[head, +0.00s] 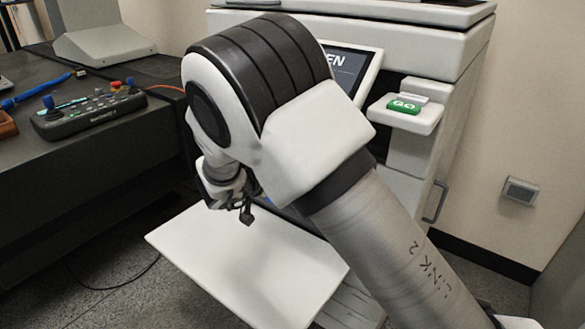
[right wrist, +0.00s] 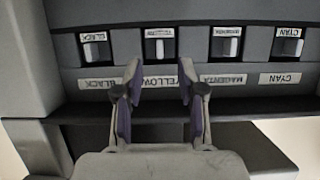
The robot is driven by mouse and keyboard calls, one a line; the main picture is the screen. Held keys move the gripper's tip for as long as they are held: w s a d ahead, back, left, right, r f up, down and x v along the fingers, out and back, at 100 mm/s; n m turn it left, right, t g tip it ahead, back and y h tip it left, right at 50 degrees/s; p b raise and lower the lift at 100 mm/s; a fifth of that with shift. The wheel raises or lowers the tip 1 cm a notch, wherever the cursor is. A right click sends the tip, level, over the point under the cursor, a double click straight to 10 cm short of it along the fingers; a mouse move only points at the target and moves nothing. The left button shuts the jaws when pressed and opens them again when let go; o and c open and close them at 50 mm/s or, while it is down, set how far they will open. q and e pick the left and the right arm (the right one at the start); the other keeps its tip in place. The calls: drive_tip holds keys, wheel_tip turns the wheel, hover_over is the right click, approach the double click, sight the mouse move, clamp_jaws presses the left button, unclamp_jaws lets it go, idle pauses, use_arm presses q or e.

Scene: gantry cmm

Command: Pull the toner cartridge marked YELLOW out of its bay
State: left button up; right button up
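In the right wrist view the YELLOW toner cartridge (right wrist: 160,48) sits in its bay, with a pale tab below a small white label. The bay's YELLOW strip label (right wrist: 160,78) is partly covered by my fingers. My right gripper (right wrist: 160,72) is open and empty, its fingers on either side of the yellow bay in the picture; touching cannot be told. In the head view my right arm hides the bays, and part of the gripper (head: 240,207) shows above the white tray. My left gripper is not in view.
The BLACK cartridge (right wrist: 95,49) is left of yellow; MAGENTA (right wrist: 226,46) and CYAN (right wrist: 287,46) are right. In the head view, the printer's lowered white tray (head: 240,262), screen (head: 350,66) and green GO button (head: 404,106) surround my arm. A dark table (head: 100,150) stands left.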

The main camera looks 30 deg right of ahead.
drive_tip(key=b+x, duration=0.3)
drive_tip(key=x, duration=0.5)
drive_tip(key=shift+f, duration=0.2)
clamp_jaws()
